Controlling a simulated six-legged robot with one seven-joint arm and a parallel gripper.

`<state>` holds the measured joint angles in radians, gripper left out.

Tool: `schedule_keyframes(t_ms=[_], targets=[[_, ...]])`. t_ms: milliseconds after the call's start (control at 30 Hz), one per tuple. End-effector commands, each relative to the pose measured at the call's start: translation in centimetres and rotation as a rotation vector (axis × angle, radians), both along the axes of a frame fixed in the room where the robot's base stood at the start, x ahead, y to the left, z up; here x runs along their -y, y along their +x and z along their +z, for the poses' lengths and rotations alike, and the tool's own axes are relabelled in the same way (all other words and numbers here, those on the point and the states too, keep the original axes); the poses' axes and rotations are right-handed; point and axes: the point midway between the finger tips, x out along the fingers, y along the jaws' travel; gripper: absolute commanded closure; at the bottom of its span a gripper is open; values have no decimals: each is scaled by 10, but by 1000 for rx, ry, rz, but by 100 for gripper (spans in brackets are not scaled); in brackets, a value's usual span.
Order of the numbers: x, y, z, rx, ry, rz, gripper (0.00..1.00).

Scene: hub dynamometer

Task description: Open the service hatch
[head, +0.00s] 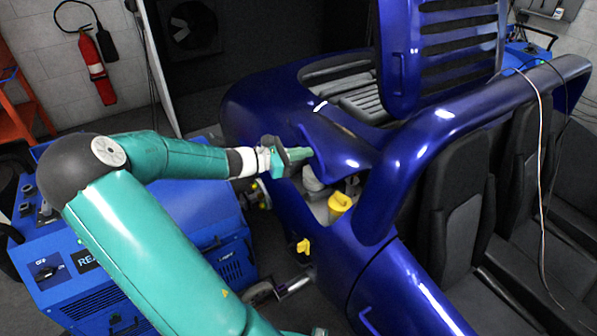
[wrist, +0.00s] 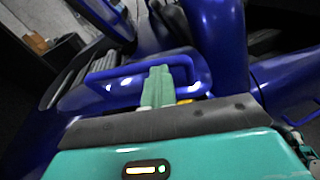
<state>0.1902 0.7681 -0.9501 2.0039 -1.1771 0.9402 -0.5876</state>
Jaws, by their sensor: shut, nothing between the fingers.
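The service hatch appears to be the blue flap (head: 338,150) on the side of the blue car, tilted up from its opening. Below it the opening shows a yellow cap (head: 340,205) and a pale container (head: 313,180). My gripper (head: 305,155) is at the flap's left edge, with its fingers shut and empty. Whether the fingertips touch the flap I cannot tell. A bit of yellow shows just right of the fingers in the wrist view.
A slatted blue cover (head: 440,50) stands raised behind the flap. The car's blue pillar (head: 425,150) and black seats (head: 460,215) are at the right. A blue machine (head: 150,250) stands under my arm at the left. A yellow part (head: 303,246) is low beside the car.

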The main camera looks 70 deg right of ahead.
Motion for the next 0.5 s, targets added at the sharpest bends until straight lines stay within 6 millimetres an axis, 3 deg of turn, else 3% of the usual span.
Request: schedule_keyframes(t_ms=[500], targets=[[47, -47, 97, 208, 220, -7, 100]])
